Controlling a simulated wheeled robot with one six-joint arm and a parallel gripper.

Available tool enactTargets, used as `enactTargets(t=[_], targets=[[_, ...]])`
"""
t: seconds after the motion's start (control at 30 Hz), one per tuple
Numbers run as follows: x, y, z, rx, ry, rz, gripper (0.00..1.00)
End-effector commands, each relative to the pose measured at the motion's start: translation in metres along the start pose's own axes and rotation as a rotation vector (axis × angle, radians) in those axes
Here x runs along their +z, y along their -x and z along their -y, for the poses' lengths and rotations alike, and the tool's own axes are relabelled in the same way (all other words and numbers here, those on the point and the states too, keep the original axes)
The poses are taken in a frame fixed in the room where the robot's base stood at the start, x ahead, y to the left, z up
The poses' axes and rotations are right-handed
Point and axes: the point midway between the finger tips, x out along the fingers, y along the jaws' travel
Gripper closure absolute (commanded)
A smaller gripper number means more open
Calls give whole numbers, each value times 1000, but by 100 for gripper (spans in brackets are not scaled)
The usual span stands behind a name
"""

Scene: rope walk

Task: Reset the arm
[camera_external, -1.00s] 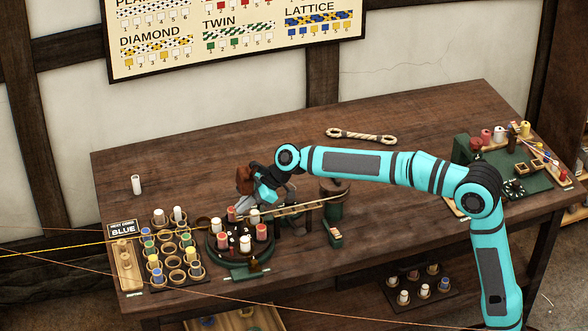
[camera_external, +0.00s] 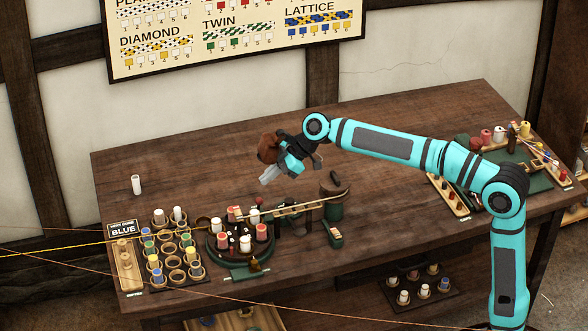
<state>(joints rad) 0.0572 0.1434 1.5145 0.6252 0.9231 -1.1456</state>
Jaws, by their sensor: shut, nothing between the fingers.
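My gripper (camera_external: 267,179) is at the end of the turquoise arm (camera_external: 385,146), raised above the middle of the wooden table (camera_external: 230,150). Its fingers point down and left, shut with nothing seen between them. It is apart from the round green braiding stand (camera_external: 213,256), which holds several red and white bobbins and lies below and to the left of it. A wooden bar (camera_external: 290,210) runs from the stand to a dark green drum (camera_external: 333,208).
A lone white bobbin (camera_external: 136,184) stands at the back left. A green board (camera_external: 538,178) with spools is at the right.

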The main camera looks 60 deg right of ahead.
Motion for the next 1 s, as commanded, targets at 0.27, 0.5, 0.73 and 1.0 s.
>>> enactTargets(t=[0.27,0.5,0.73,1.0], targets=[[6,48,27,96,-58,-8,100],[23,107,63,226,-140,-40,100],[44,160,99,342,-212,-94,100],[75,215,145,462,-286,-186,100]])
